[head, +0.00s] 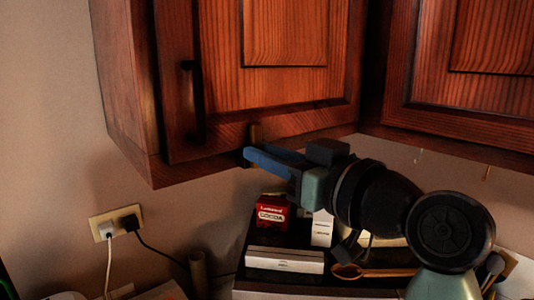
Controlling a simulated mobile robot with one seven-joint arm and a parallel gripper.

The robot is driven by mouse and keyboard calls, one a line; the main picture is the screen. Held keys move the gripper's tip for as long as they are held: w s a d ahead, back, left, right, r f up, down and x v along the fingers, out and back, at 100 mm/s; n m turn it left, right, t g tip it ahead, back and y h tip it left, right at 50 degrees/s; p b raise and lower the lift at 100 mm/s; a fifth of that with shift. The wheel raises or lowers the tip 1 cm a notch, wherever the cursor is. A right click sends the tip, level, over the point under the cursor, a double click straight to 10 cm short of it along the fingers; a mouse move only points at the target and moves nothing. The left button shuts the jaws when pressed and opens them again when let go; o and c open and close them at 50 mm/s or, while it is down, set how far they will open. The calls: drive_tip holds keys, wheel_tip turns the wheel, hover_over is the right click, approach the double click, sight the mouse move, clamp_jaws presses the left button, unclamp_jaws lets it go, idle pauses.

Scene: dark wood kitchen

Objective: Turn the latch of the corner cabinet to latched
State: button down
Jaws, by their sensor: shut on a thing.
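The wall cabinet (228,118) at the upper middle has a reddish wood door with a dark vertical handle (196,100). The door looks closed. A small brass-brown latch piece (255,132) stands upright at the door's bottom edge. My gripper (249,157) reaches in from the right, with its blue fingers at the lower end of the latch, just under the cabinet. The fingers are shut on the latch and partly hide its lower end.
A second wall cabinet (460,115) adjoins at right. Below my gripper, a dark surface holds a red box (272,212), white boxes (284,260) and a wooden spoon (375,272). A wall outlet (115,222) with two plugs is at left. The wall left of the cabinet is clear.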

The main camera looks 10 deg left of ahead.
drive_tip(key=c, duration=0.8)
unclamp_jaws()
drive_tip(key=b+v, duration=0.5)
drive_tip(key=v, duration=0.8)
drive_tip(key=w+a+r+m+t+h, duration=0.25)
drive_tip(key=m+t+h, duration=0.35)
drive_tip(key=t, duration=0.3)
drive_tip(key=s+r+m+t+h, duration=0.1)
drive_tip(key=s+r+t+h, duration=0.1)
drive_tip(key=s, duration=0.1)
drive_tip(key=s+d+r+m+t+h, duration=0.1)
drive_tip(key=s+r+t+h, duration=0.1)
drive_tip(key=s+t+h, duration=0.1)
drive_tip(key=s+r+m+t+h, duration=0.2)
drive_tip(key=s+h, duration=0.1)
drive_tip(key=shift+s+d+r, duration=0.15)
drive_tip(key=shift+d+r, duration=0.05)
drive_tip(key=shift+r, duration=0.05)
